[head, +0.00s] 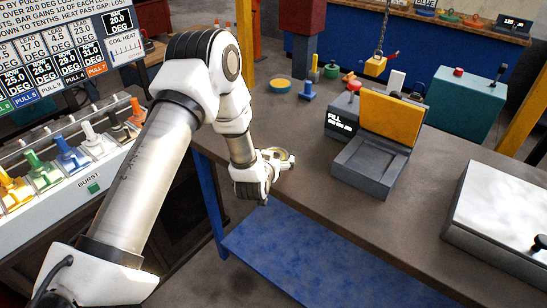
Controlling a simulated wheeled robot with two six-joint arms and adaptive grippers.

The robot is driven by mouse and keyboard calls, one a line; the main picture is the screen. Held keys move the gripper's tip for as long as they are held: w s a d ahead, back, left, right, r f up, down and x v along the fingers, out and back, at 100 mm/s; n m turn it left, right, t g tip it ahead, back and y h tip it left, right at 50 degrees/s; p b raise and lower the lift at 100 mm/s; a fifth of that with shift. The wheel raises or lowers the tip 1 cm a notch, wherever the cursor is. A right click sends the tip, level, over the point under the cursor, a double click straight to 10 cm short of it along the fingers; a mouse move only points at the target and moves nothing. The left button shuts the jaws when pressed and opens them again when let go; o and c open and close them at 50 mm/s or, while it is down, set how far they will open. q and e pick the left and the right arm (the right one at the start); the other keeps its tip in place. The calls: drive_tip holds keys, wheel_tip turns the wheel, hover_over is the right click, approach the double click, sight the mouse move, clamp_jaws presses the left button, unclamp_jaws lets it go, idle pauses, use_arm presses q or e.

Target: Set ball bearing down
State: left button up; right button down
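My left arm reaches in from the left, and its gripper (280,163) is at the near left edge of the brown workbench (310,205). The ball bearing (281,154), a small pale ring, sits between the fingers, which look closed around it. It is just over or at the bench top; I cannot tell whether it touches. The fingers and wrist hide part of it. My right gripper is not in view.
A grey box with a raised yellow lid (390,119) stands right of the gripper, by a FILL display (341,122). A pale-topped box (505,210) is at far right. Small coloured parts, including a blue one (307,91), stand behind. A lever panel (75,160) is left. Bare bench lies around the gripper.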

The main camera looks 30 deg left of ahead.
use_arm(q)
drive_tip(key=shift+r, duration=0.1)
drive_tip(key=shift+s+d+r, duration=0.1)
drive_tip(key=shift+s, duration=0.05)
drive_tip(key=b+v, duration=0.3)
drive_tip(key=v, duration=0.8)
drive_tip(key=s+d+f+m+g+h, duration=0.15)
drive_tip(key=s+d+f+g, duration=0.25)
drive_tip(key=s+f, duration=0.5)
drive_tip(key=s+d+f+m+g+h, duration=0.15)
drive_tip(key=s+d+f+g, duration=0.35)
drive_tip(key=f, duration=0.6)
drive_tip(key=s+d+f+g+h, duration=0.1)
drive_tip(key=s+f+g, duration=0.2)
drive_tip(key=s, duration=1)
wheel_tip(320, 180, down, 3)
drive_tip(key=shift+s+r+g, duration=0.2)
drive_tip(key=shift+s+g, duration=0.15)
drive_tip(key=shift+g, duration=0.05)
drive_tip(key=shift+d, duration=0.1)
